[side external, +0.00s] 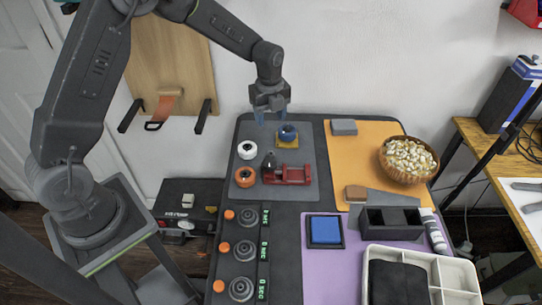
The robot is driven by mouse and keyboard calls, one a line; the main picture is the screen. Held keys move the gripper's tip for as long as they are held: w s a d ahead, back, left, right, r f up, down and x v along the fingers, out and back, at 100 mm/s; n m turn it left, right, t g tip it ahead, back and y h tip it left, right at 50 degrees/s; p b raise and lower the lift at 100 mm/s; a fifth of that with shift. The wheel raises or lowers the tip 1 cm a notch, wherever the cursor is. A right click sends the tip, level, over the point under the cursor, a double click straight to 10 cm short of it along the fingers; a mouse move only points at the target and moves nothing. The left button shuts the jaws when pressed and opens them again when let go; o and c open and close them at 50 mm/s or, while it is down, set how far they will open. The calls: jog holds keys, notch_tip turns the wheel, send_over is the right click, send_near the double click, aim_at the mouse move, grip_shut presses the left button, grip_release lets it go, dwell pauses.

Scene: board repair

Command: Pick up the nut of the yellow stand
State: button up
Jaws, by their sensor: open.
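A yellow stand (290,145) is at the back right of the grey mat. A blue ring-shaped part (288,131), which looks like its nut, sits on it. My gripper (272,121) points down with its bluish fingertips apart. In the picture the fingertips are just above and left of the blue part, with nothing seen between them. Their exact height and distance from it cannot be told from this one view.
On the grey mat (240,193) are a white ring (247,149), an orange ring (243,175), a dark pointed part (269,160) and a red vise (290,176). A grey block (344,127) and a bowl (408,172) stand on the orange mat to the right.

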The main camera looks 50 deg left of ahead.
send_over(271, 153)
jog(key=shift+m, duration=0.4)
jog(key=f, duration=0.9)
jog(key=shift+s+d+f, duration=0.15)
jog(key=shift+s+d, duration=0.05)
jog(key=shift+s, duration=0.05)
jog(key=shift+f, duration=3)
jog(key=c, duration=1)
jog(key=shift+r, duration=0.1)
